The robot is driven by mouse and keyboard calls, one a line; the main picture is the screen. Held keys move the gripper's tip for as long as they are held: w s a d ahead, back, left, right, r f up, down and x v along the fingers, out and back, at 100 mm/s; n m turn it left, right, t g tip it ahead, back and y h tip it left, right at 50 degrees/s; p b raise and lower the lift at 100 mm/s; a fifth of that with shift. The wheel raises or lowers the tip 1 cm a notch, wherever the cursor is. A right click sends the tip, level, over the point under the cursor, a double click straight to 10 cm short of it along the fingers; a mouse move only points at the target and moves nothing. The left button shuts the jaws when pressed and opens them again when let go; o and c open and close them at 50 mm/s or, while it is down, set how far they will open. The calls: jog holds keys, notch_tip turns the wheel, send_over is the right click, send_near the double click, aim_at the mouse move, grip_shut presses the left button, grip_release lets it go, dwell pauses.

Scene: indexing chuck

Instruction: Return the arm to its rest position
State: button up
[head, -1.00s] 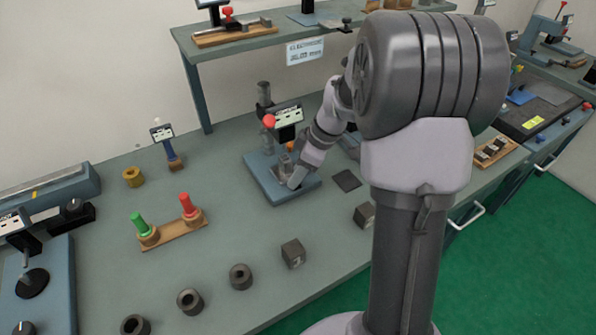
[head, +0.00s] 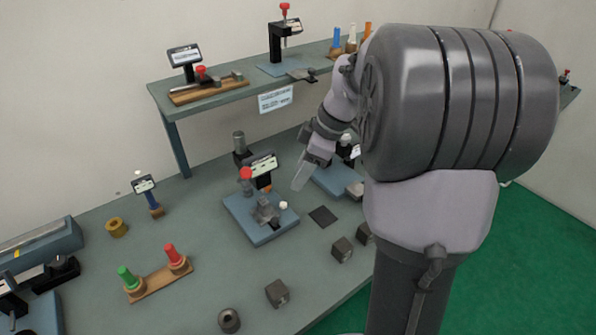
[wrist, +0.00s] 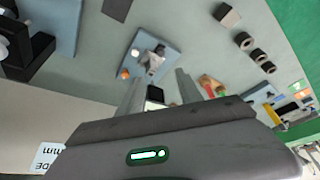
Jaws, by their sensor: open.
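My gripper (head: 301,176) hangs in the air above the bench, just right of and above the blue-based chuck fixture (head: 262,232). In the wrist view its two fingers (wrist: 160,92) stand apart with nothing held between them. The chuck fixture also shows in the wrist view (wrist: 136,50), beyond the fingertips, with a grey chuck body on its blue plate. It carries a red knob and a small display. My arm is raised and bent, and its large dark joint covers the right part of the head view.
A shelf (head: 215,98) with gauges stands behind the arm. A wooden stand (head: 158,281) with green and red plugs, a brass ring (head: 116,227) and dark blocks (head: 277,293) lie on the bench. A second blue fixture (head: 335,182) is close to the gripper's right.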

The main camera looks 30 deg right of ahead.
jog(key=s+a+r+m+t+h+b, duration=0.1)
jog(key=s+a+r+m+t, duration=0.1)
jog(key=s+a+m, duration=1.1)
jog(key=s+a+r, duration=0.1)
jog(key=s+a, duration=0.4)
jog(key=a, duration=0.3)
jog(key=shift+a+m+t, duration=0.3)
jog(key=shift+a+m, duration=0.05)
jog(key=shift+m, duration=0.05)
